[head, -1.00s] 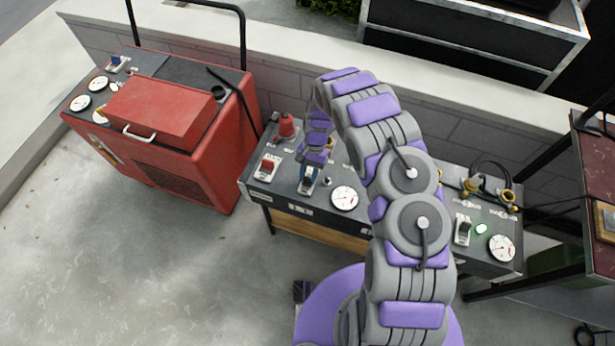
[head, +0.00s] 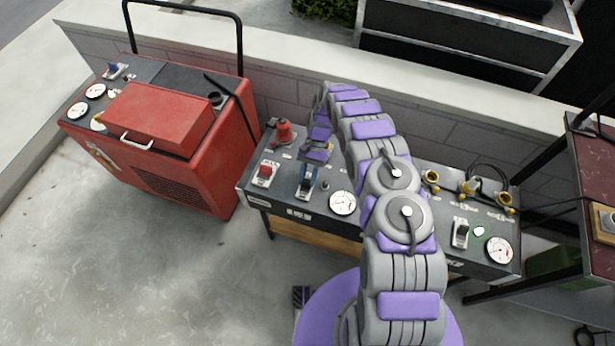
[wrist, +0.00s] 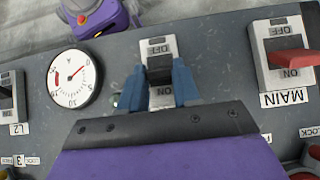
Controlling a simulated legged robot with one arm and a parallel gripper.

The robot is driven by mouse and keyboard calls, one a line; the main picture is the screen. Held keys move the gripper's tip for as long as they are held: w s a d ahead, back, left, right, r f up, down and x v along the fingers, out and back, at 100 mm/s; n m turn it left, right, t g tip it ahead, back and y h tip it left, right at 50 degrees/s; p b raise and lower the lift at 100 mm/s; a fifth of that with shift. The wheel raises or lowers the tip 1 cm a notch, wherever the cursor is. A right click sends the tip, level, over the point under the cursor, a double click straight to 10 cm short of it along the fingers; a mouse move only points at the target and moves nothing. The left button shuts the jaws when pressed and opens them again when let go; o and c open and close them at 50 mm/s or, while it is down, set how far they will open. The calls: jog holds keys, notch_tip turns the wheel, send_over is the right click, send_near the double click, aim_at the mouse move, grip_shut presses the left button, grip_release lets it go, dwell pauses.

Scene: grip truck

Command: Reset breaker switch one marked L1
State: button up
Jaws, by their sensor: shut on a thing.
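The gripped breaker switch (wrist: 158,48) has a light plate with OFF and ON marks and a dark lever (wrist: 159,70). In the wrist view the picture is upside down, with OFF above the lever and ON below it. My gripper (wrist: 158,86) has blue fingertips, one each side of the lever, and is shut on it. The switch's name label is hidden behind my gripper. In the head view my gripper (head: 307,178) is at the second switch from the left on the long panel (head: 402,232), between the red-lever switch and a dial.
The MAIN switch (wrist: 287,58) with its red lever stands close on the right in the wrist view. A round dial (wrist: 74,78) and the L2 switch (wrist: 10,98) are on the left. A red machine (head: 160,135) stands left of the panel. Concrete floor (head: 190,270) in front is clear.

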dwell(0.3)
jog(key=o, duration=1.1)
jog(key=shift+c, duration=0.2)
